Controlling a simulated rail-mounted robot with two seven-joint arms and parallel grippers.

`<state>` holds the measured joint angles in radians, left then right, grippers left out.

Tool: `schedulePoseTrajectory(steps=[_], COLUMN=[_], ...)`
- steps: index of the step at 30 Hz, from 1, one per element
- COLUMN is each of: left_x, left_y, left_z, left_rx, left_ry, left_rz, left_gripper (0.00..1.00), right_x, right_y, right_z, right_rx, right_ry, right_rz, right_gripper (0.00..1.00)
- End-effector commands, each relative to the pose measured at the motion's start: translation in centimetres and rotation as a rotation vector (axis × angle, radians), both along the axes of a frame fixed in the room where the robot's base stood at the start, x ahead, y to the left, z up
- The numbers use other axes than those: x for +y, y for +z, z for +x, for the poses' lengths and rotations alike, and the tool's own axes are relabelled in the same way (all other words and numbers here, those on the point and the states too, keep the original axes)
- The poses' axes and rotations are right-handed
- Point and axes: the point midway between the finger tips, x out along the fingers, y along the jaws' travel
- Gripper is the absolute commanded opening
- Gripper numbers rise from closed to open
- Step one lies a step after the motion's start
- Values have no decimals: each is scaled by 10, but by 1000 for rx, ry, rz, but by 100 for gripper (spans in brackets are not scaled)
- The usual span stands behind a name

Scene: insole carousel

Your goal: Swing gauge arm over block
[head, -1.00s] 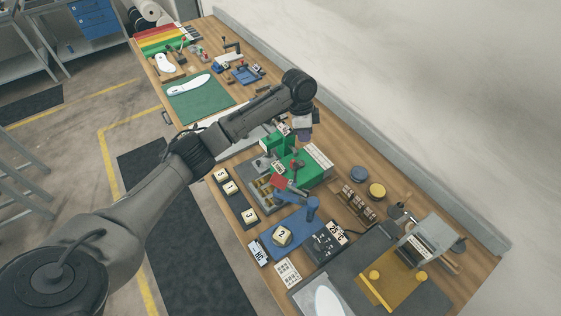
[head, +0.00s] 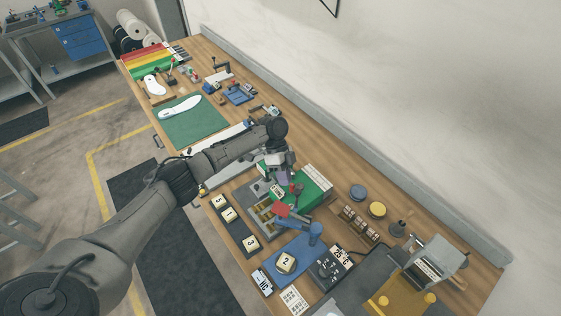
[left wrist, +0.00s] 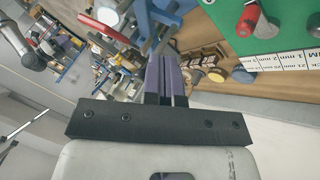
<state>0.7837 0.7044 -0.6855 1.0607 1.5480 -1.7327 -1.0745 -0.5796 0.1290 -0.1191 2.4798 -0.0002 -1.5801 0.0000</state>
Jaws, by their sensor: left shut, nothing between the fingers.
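The blue gauge station (head: 295,262) stands near the front of the bench. Its blue post (head: 315,234) carries the gauge arm (head: 297,217), which has a red end (head: 283,210) pointing away to the upper left. The cream block marked 2 (head: 286,262) sits on the station's base, and the arm is not over it. My left gripper (head: 284,176) is shut and empty above the green box (head: 306,190), apart from the gauge arm. Its purple fingers (left wrist: 165,78) lie together in the left wrist view. A red part (left wrist: 100,24) shows beyond them there. My right gripper is out of view.
A dark tray (head: 234,222) with cream numbered blocks lies left of the station. A row of dark rollers (head: 358,222) stands to the right. A yellow fixture (head: 400,299) stands at the near right. The green mat (head: 195,122) lies farther back.

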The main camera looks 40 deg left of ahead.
Motion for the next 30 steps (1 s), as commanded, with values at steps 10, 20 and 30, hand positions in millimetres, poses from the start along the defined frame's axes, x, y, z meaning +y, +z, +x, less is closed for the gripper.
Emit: schedulePoseTrajectory(steps=[10,20,30], left_x=[-22,-28,-29], left_y=[-14,-16,-16], left_z=[-29,-41,-41], left_rx=[2,1,1], left_ry=[0,2,3], left_rz=[2,1,1], left_gripper=[0,0,0], right_x=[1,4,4], right_y=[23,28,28], right_z=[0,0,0], right_rx=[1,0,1], right_ry=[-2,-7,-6], right_rz=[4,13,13], right_gripper=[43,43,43])
